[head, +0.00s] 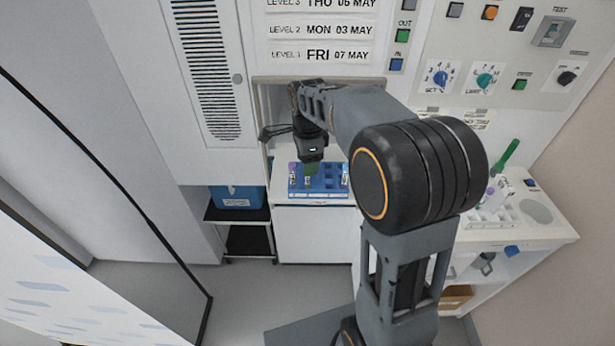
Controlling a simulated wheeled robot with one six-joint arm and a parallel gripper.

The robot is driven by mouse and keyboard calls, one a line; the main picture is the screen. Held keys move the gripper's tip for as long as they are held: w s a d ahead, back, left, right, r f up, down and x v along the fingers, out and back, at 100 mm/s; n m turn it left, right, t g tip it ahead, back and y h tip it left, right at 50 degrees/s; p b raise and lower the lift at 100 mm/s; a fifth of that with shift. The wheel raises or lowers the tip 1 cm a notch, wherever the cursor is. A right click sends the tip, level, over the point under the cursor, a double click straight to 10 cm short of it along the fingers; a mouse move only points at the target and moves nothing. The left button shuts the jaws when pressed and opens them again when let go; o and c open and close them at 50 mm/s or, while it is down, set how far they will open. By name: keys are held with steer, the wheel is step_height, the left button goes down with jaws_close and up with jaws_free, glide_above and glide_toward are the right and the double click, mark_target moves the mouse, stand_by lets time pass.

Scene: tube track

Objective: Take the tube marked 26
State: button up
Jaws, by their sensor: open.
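A blue rack (325,184) sits on a white surface in the recess below the level signs. A few tubes stand in it: a pale tube (292,176) at the left end, a green-topped tube (309,174) beside it, and another at the right end. Their markings are too small to read, so I cannot tell which is 26. My gripper (311,160) points down just above the left part of the rack, over the green-topped tube. It is open. Its fingertips are small and dark, and I cannot tell whether they surround the tube's top.
A white counter (556,236) at the right holds a pale rack (497,214) with tubes and a green object (505,156). A blue box (237,197) stands on a dark shelf at the left. A control panel is above; my arm hides part of the recess.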

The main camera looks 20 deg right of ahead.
steer(key=shift+f, duration=0.8)
steer(key=c, duration=0.8)
steer(key=shift+r, duration=0.1)
step_height(320, 180, up, 18)
steer(key=shift+f, duration=0.1)
stand_by(0.3)
